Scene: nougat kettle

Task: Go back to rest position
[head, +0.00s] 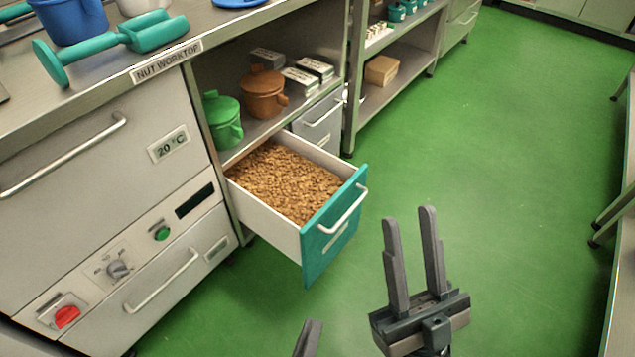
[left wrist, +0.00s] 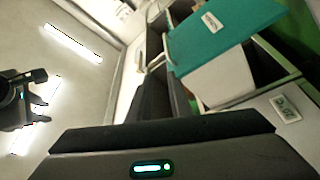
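A teal-fronted drawer (head: 335,225) stands pulled out from under the worktop, full of brown nuts (head: 285,180). Its white bar handle (head: 343,212) is clear of both grippers. My right gripper (head: 411,215) is open and empty over the green floor, right of the drawer. Only a fingertip of my left gripper (head: 310,325) shows at the bottom edge of the head view, below the drawer. In the left wrist view its dark fingers (left wrist: 165,90) appear close together with nothing between them. The teal drawer front (left wrist: 220,35) also shows there, beyond the fingers.
The nut worktop (head: 225,30) carries a teal scoop-like tool (head: 110,45) and a blue container (head: 72,18). A green pot (head: 224,125) and a brown pot (head: 264,95) stand on the shelf above the drawer. Green floor (head: 500,160) is clear to the right.

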